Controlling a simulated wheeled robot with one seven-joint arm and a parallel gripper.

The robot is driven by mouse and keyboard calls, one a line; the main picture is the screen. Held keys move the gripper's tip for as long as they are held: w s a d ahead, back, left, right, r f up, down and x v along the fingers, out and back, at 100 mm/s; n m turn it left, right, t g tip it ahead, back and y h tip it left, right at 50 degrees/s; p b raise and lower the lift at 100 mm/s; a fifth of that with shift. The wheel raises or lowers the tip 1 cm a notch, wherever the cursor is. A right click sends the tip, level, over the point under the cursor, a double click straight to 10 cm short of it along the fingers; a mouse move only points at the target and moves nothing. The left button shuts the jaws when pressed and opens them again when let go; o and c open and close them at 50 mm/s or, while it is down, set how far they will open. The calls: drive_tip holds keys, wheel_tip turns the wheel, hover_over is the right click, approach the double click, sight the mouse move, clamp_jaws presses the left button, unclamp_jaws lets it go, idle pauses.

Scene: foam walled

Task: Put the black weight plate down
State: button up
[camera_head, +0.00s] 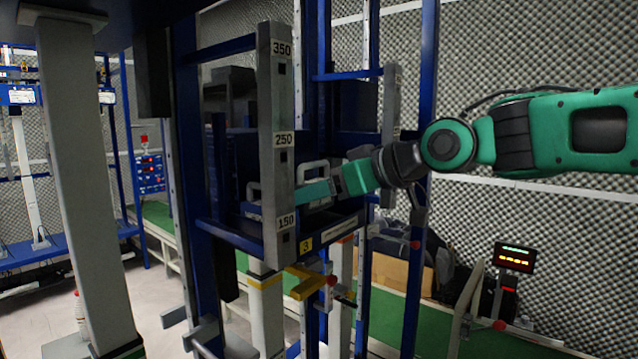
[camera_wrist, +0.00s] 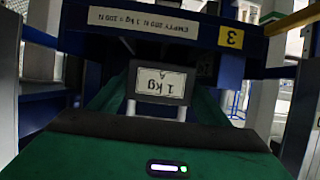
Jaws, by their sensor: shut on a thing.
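The black weight plate (camera_wrist: 157,83) shows in the wrist view by its white 1 kg label, upside down, between my green fingers. My gripper (camera_wrist: 155,102) is shut on it, with a pale handle bar between the fingers. In the head view my gripper (camera_head: 318,190) reaches from the right into the blue frame, behind the grey post (camera_head: 275,110) marked 350, 250 and 150. The plate itself is hard to make out there among dark parts. I cannot tell whether it touches the surface below.
A dark platform edge (camera_wrist: 150,22) carries an EMPTY label and a yellow 3 tag. Pale handles (camera_head: 312,168) stand inside the frame. Blue uprights (camera_head: 425,100) and the grey post narrow the room around my arm. A yellow lever (camera_head: 305,280) sticks out below.

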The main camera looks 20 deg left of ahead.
drive_tip(key=shift+f, duration=0.75)
drive_tip(key=shift+f, duration=0.2)
drive_tip(key=o, duration=1.9)
drive_tip(key=shift+f, duration=0.1)
drive_tip(key=shift+o, duration=0.2)
drive_tip(key=shift+r, duration=0.2)
drive_tip(key=v, duration=1.2)
drive_tip(key=shift+d+f, duration=0.1)
